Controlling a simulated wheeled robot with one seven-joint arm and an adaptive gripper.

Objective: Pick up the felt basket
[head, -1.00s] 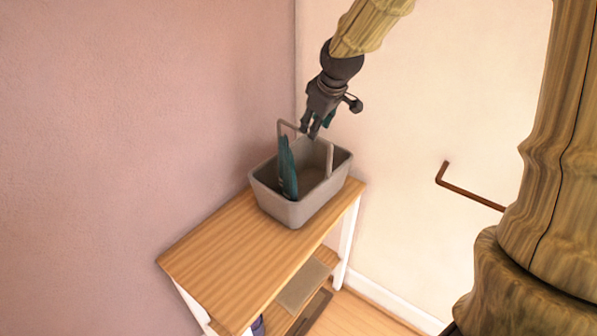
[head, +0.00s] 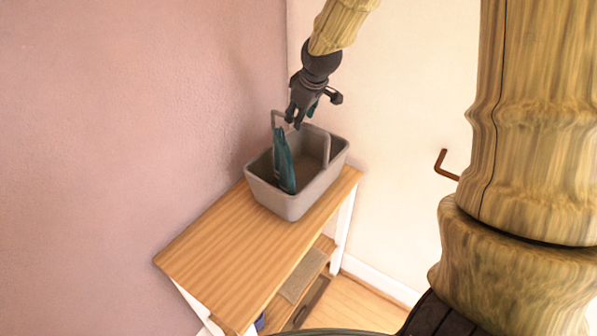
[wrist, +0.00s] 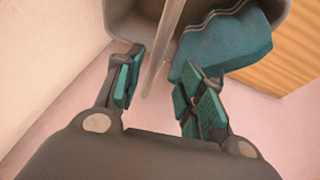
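The grey felt basket (head: 298,204) stands upright on the wooden table top, with a raised thin handle (head: 326,150). A teal item (head: 284,162) stands inside it. My gripper (head: 295,121) is over the back part of the basket, close to the handle's top bar. In the wrist view my gripper (wrist: 160,92) is open, with teal pads on both fingers. The pale handle bar (wrist: 164,44) runs between the fingers in that picture. I cannot tell whether it touches them. The teal item (wrist: 222,46) shows beside the right finger.
The wooden table (head: 225,250) is bare in front of the basket. A pink wall stands behind left and a cream wall behind right. A brown hook-like bar (head: 443,165) sticks out at the right. A lower shelf holds a flat tan item (head: 302,276).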

